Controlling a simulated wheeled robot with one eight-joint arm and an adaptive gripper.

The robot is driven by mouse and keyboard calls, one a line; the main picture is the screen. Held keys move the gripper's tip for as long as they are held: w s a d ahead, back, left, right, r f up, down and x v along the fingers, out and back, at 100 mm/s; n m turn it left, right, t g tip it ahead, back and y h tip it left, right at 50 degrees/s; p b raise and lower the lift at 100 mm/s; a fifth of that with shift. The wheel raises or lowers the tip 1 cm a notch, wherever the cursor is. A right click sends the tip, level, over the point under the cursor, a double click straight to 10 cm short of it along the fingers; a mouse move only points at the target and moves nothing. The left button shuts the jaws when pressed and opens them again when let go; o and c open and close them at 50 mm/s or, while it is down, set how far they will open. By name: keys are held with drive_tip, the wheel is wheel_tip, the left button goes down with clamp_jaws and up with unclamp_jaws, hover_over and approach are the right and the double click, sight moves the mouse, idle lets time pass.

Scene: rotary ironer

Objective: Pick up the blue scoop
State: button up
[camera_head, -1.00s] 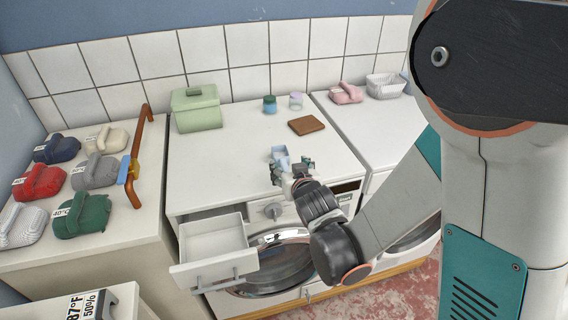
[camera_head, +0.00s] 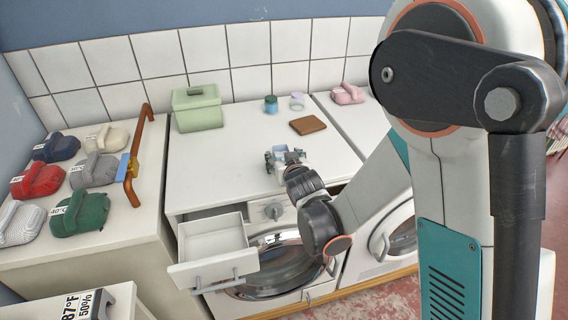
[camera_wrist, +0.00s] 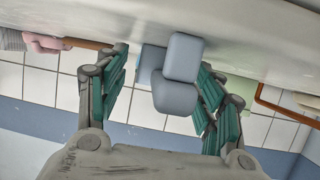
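The blue scoop (camera_head: 281,151) is at the front part of the white machine top, partly hidden by my gripper in the head view. In the wrist view the scoop (camera_wrist: 172,92) shows as pale blue-grey rounded blocks between the fingers. My gripper (camera_head: 285,157) is open, with one green-padded finger on each side of the scoop. In the wrist view my gripper (camera_wrist: 160,92) has a clear gap between the left finger and the scoop. The right finger overlaps the scoop's edge; I cannot tell whether it touches.
Behind are a green box (camera_head: 198,108), a teal jar (camera_head: 271,104), a purple-topped jar (camera_head: 297,101) and a brown block (camera_head: 308,125). An open drawer (camera_head: 215,248) juts out at front left. An orange-brown bar (camera_head: 135,160) stands among bundles on the left.

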drive_tip(key=c, duration=0.8)
drive_tip(key=shift+c, duration=0.2)
drive_tip(key=shift+r, duration=0.15)
